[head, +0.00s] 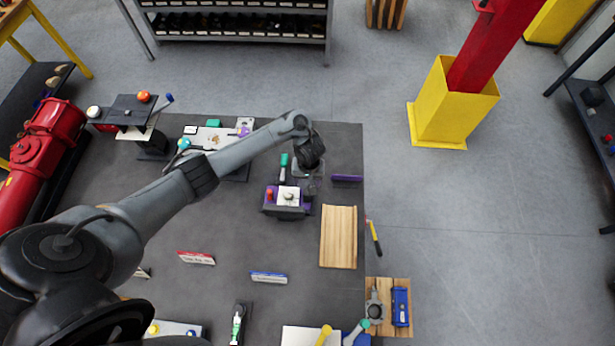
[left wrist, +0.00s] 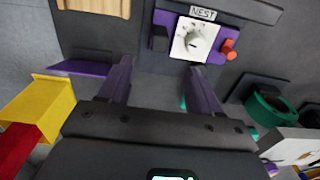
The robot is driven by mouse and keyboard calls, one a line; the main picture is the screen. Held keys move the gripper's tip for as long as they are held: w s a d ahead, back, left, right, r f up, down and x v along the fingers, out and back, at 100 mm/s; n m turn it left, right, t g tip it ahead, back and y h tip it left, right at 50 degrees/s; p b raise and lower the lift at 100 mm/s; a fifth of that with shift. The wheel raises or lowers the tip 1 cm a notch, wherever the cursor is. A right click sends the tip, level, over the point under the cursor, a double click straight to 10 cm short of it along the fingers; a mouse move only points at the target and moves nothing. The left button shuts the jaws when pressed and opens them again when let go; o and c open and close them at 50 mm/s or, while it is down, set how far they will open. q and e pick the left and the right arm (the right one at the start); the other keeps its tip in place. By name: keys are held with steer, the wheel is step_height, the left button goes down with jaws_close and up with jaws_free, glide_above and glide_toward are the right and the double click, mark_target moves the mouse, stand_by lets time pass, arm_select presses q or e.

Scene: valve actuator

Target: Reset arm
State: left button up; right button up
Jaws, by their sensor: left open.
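My left arm reaches in from the left in the head view, over the dark workbench (head: 225,232). My left gripper (head: 308,182) is above the bench, close to the purple nest fixture (head: 288,198). In the left wrist view the two purple fingers of the gripper (left wrist: 161,82) stand wide apart with nothing between them. The nest fixture (left wrist: 192,40) shows beyond the fingers, with a "NEST" label, a white plate with a grey knob, and an orange knob at its side. I cannot tell the exact height of the gripper above the bench. My right gripper is not in view.
A wooden board (head: 338,237) and a purple bar (head: 347,178) lie near the bench's right edge. A green-handled tool (head: 283,166) is beside the gripper. Red and blue signs (head: 196,258) stand in front. A yellow-based red post (head: 453,105) stands beyond clear floor.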

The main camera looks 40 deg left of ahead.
arm_select(q)
steer(key=shift+r, duration=0.35)
steer(key=s+d+r+m+t+h, duration=0.1)
steer(key=s+d+m+t, duration=0.15)
steer(key=d, duration=0.45)
steer(key=s+d+r+m+t, duration=0.1)
steer(key=s+d+m+t, duration=0.2)
steer(key=d, duration=0.5)
steer(key=s+a+r+m+g, duration=0.1)
steer(key=s+a+r+m, duration=0.1)
steer(key=s+r, duration=0.3)
steer(key=s+a+r+m, duration=0.2)
steer(key=s+a+r, duration=0.2)
steer(key=s, duration=0.6)
step_height(320, 180, up, 2)
steer(key=shift+s+a+r+g, duration=0.2)
steer(key=shift+s+a+g, duration=0.1)
steer(key=shift+s+g, duration=0.05)
